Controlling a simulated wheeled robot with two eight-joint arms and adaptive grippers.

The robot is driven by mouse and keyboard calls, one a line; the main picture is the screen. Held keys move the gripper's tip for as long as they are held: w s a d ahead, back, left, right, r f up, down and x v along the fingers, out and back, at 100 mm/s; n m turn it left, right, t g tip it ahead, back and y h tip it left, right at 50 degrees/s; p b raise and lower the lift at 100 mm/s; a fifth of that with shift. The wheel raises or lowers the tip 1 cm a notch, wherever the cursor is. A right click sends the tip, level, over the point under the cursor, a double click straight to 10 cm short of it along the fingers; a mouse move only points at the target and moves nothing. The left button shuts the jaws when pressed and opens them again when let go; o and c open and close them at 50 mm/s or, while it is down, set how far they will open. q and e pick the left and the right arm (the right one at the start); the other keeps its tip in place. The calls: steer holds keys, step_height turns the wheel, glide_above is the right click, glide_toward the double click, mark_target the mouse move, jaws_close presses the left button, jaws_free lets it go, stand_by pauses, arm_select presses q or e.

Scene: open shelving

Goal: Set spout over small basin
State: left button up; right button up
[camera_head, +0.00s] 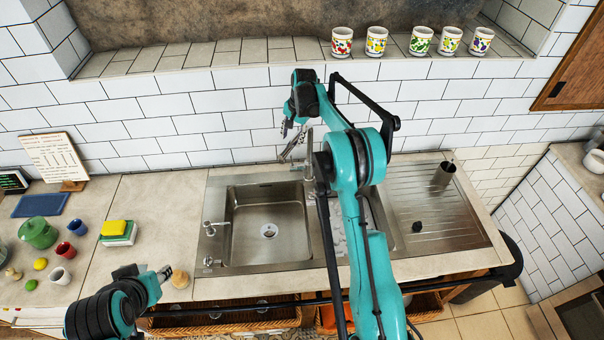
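The metal faucet (309,160) stands upright at the back of the sink, between the two basins. My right arm hides part of it, so I cannot make out which way the spout points. The small basin (340,240) is right of the large basin (262,190) and mostly hidden behind my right arm. My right gripper (290,146) is at the back of the sink, just left of the faucet; I cannot tell if they touch or if its fingers are closed. My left gripper (165,273) is low at the front left, over the counter edge, its finger opening unclear.
Sponges (118,230), mugs, a green pot (38,233) and a blue tray (40,205) occupy the left counter. A round brown object (180,279) is beside my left gripper. Patterned cups line the ledge.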

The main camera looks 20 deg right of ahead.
step_height(320, 180, up, 7)
steer(key=s+d+b, duration=0.1)
steer(key=s, duration=0.1)
steer(key=s+a+f+n+t+b, duration=0.1)
steer(key=s+a+n+b, duration=0.1)
steer(key=s+b, duration=0.3)
steer(key=s+a+f+n+b, duration=0.2)
steer(key=s+a+b, duration=0.2)
steer(key=s, duration=0.3)
steer(key=s+a+f+n+t+b, duration=0.1)
steer(key=s+a+f+b, duration=0.1)
steer(key=s+b, duration=0.4)
steer(key=shift+a+n+t+h+b, duration=0.3)
steer(key=shift+a+n+h+b, duration=0.1)
steer(key=shift+b, duration=0.1)
steer(key=shift+s, duration=0.1)
